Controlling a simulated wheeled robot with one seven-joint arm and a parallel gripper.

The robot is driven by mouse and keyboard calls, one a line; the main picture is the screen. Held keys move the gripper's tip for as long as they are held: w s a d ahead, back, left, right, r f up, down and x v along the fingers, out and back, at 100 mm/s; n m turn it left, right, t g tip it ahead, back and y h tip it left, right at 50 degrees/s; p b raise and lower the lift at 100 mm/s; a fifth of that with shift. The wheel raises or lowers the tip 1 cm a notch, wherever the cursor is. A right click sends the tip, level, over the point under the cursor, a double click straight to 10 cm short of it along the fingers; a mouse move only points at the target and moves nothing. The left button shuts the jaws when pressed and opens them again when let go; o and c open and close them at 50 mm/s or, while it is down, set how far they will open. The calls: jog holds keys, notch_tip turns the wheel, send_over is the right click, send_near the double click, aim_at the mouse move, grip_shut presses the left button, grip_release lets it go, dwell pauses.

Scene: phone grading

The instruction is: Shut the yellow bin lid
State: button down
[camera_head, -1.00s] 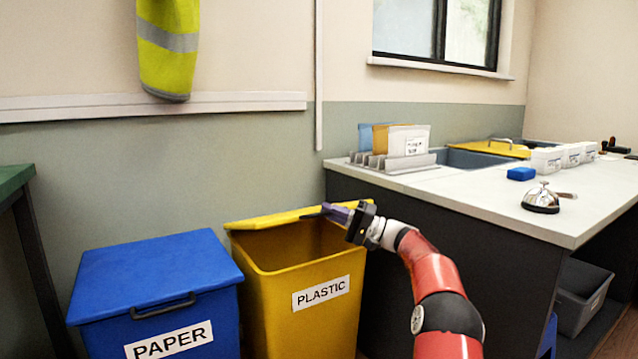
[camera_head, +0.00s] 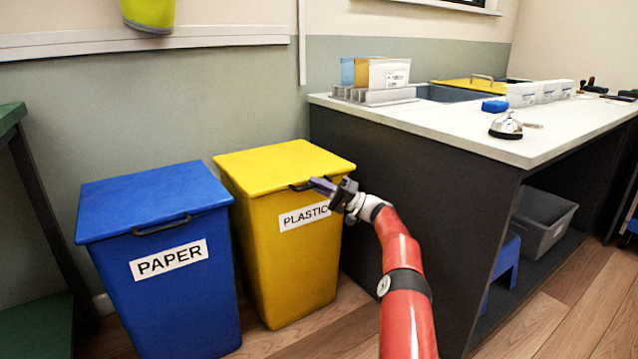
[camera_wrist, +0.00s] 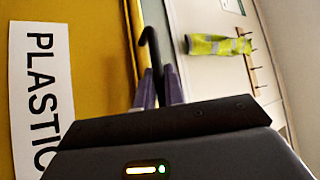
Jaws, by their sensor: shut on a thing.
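The yellow bin (camera_head: 288,265) with the PLASTIC label stands beside the blue bin. Its yellow lid (camera_head: 280,165) lies flat over the top of the bin. The dark lid handle (camera_head: 299,187) is at the front edge of the lid. My gripper (camera_head: 318,185) is at the handle, with its fingers shut on it. In the wrist view the two purple fingers (camera_wrist: 158,90) are close around the dark handle (camera_wrist: 149,45), and the yellow bin front (camera_wrist: 95,60) is to their left.
The blue PAPER bin (camera_head: 165,265) stands to the left with its lid down. A counter (camera_head: 470,125) with a dark side panel stands close to the right. A grey crate (camera_head: 543,220) sits under it. Wooden floor (camera_head: 540,320) is clear at the front right.

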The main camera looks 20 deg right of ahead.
jog(key=shift+w+f, duration=0.1)
jog(key=shift+f, duration=0.35)
jog(key=c, duration=1.5)
grip_release()
jog(key=shift+f, duration=0.1)
jog(key=v, duration=0.7)
jog(key=shift+d, duration=0.3)
jog(key=shift+s, duration=0.25)
